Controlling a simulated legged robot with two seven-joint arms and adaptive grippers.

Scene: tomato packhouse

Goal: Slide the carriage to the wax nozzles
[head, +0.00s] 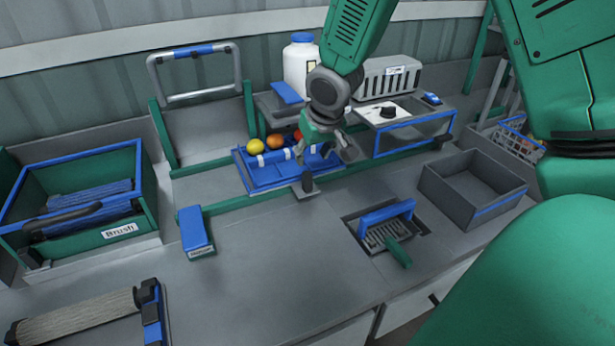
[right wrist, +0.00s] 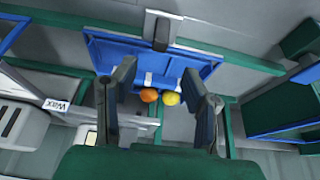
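The blue carriage (head: 262,176) sits on the green rail in the middle of the bench, with a dark upright handle (head: 307,183) at its front. Yellow, orange and red fruit show at its back edge. My right gripper (head: 324,153) is over the carriage's right part. In the right wrist view my gripper (right wrist: 160,108) has its fingers wide apart with nothing between the tips; the carriage (right wrist: 125,50) and handle (right wrist: 162,32) lie beyond them. A grey slotted housing (head: 388,78) stands right of the carriage; a Wax label (right wrist: 55,105) shows beside it. I cannot make out nozzles. My left gripper is out of view.
A green Brush bin (head: 140,190) stands left, a blue block (head: 195,230) in front of the rail. A white jug (head: 300,68) stands behind.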

